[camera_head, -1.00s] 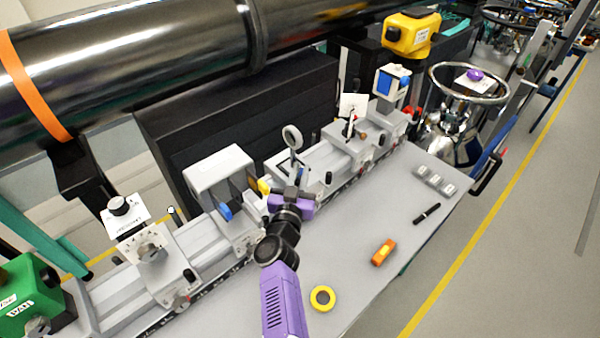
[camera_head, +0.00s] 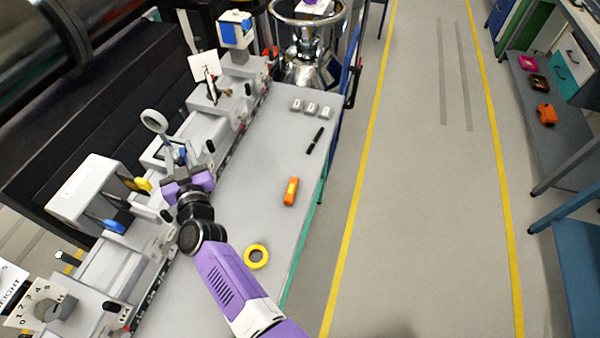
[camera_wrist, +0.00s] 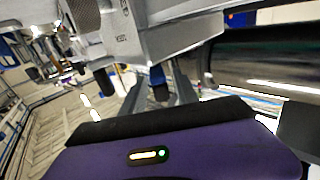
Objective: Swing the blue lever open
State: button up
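A blue lever (camera_head: 113,226) sticks out low at the front of a grey-white box-shaped unit (camera_head: 88,190) on the bench rail. A yellow lever (camera_head: 140,184) sits at the same unit's right side. A small blue part (camera_head: 182,155) also shows just behind my gripper; I cannot tell what it belongs to. My purple gripper (camera_head: 184,178) is over the rail, right of the yellow lever and apart from the blue lever. Its fingers are too small to judge. In the wrist view the purple gripper body fills the bottom, and a dark blue-topped part (camera_wrist: 158,84) hangs beyond it.
A ring on a post (camera_head: 154,122) stands close behind my gripper. The bench top (camera_head: 240,190) holds a yellow tape roll (camera_head: 257,257), an orange tool (camera_head: 291,191) and a black pen (camera_head: 315,141). A dial unit (camera_head: 45,305) is at lower left.

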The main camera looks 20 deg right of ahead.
jog(key=shift+d+f+n+g+y+b, duration=0.1)
jog(key=shift+n+g+y+b, duration=0.3)
jog(key=shift+n+y, duration=1)
jog(key=shift+y+b, duration=0.4)
jog(key=shift+y, duration=0.4)
